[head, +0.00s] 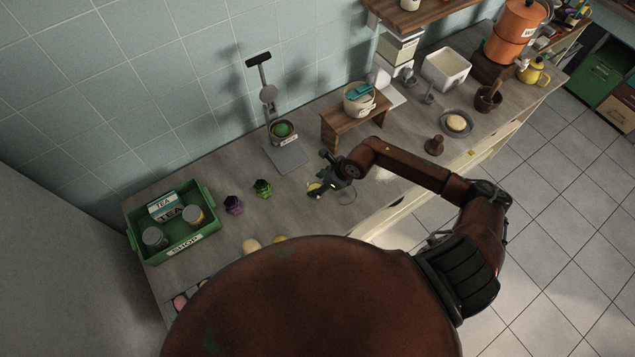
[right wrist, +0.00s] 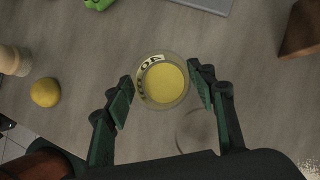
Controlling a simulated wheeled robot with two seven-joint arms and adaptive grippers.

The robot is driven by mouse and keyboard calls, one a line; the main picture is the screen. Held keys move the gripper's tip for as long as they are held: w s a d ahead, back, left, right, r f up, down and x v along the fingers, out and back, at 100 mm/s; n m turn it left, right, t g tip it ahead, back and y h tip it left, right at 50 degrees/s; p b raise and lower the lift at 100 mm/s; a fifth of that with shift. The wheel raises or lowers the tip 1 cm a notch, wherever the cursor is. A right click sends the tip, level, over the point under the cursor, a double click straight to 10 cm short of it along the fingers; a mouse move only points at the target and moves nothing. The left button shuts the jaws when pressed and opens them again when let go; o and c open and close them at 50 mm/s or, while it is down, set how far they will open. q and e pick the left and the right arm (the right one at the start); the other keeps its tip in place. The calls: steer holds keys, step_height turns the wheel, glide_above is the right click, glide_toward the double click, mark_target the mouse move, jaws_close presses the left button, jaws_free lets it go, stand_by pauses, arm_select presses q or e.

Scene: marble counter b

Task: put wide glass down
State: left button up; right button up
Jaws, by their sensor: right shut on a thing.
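The wide glass (right wrist: 162,82) shows in the right wrist view from above, with a yellow inside and dark lettering on its side. My right gripper (right wrist: 160,84) is shut on it, with one green finger on each side of the glass. In the head view my right gripper (head: 322,187) is over the counter, in front of the small wooden stand, and the glass shows only as a small yellowish spot at its fingers. Whether the glass touches the counter I cannot tell. A faint clear round rim (right wrist: 198,130) shows just below it in the wrist view. My left gripper is out of view.
A grey scale (head: 285,155) stands behind, and a wooden stand (head: 350,122) with a white pot is close by. Green (head: 262,188) and purple (head: 233,204) small items sit to the left, beside a green crate (head: 178,222). A yellow ball (right wrist: 45,92) lies left in the wrist view.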

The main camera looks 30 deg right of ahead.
steer(key=shift+f, duration=0.15)
steer(key=o, duration=1.7)
steer(key=shift+f, duration=0.1)
steer(key=shift+o, duration=0.2)
steer(key=shift+d+r, duration=0.1)
steer(key=shift+r, duration=0.1)
steer(key=b+v, duration=0.3)
steer(key=v, duration=0.8)
steer(key=shift+s+r, duration=0.3)
